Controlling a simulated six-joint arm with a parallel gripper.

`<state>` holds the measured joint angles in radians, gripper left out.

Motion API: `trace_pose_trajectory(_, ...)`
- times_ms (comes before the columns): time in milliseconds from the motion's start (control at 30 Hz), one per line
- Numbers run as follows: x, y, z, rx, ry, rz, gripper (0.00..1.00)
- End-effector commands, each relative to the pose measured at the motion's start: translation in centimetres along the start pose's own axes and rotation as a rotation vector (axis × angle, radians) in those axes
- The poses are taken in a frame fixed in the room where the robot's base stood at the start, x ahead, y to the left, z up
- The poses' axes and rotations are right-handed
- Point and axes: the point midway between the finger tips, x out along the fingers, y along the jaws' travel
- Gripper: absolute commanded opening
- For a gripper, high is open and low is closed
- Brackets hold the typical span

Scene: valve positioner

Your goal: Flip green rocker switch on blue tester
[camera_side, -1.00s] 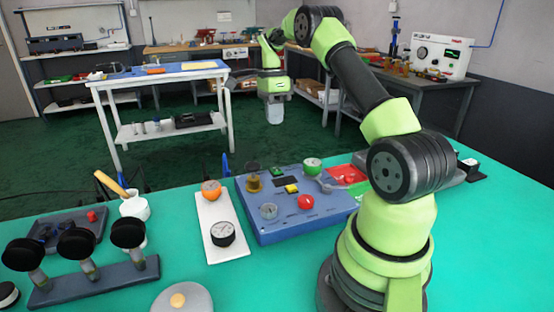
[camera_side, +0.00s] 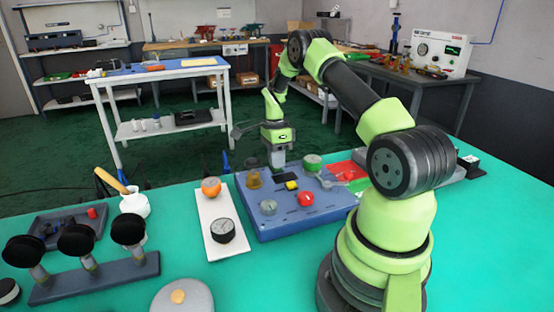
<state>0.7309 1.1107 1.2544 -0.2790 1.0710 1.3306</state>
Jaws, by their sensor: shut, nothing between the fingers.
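The blue tester (camera_side: 285,228) lies flat on the green table. My gripper (camera_side: 278,165) is shut and empty, pointing down over the tester's back edge. Its fingertips cover the spot where a small dark green part showed earlier, probably the green rocker switch, which I cannot make out now. I cannot tell whether the fingertips touch it. A round green knob (camera_side: 313,161) stands right of the fingertips. A yellow square button (camera_side: 291,186) is just in front of them. A brass fitting (camera_side: 253,178) is to their left.
The tester also carries a red knob (camera_side: 305,199) and a grey dial (camera_side: 268,207). Left of it, a white plate (camera_side: 231,247) holds a black gauge (camera_side: 222,230) and an orange knob (camera_side: 211,187). A rack of black knobs (camera_side: 95,279) is at front left.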

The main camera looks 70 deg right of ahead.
Motion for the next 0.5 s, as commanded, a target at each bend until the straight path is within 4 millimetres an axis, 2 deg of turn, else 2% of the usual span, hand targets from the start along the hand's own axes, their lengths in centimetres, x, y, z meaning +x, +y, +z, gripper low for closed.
trace_pose_trajectory(167, 0.1, 0.0, 0.0, 0.000, 0.000, 0.001, 0.00)
trace_pose_trajectory(300, 1.2, 0.6, 0.0, -0.001, 0.000, 0.005, 0.00)
trace_pose_trajectory(500, 1.6, 0.8, 0.0, -0.002, 0.001, 0.009, 0.00)
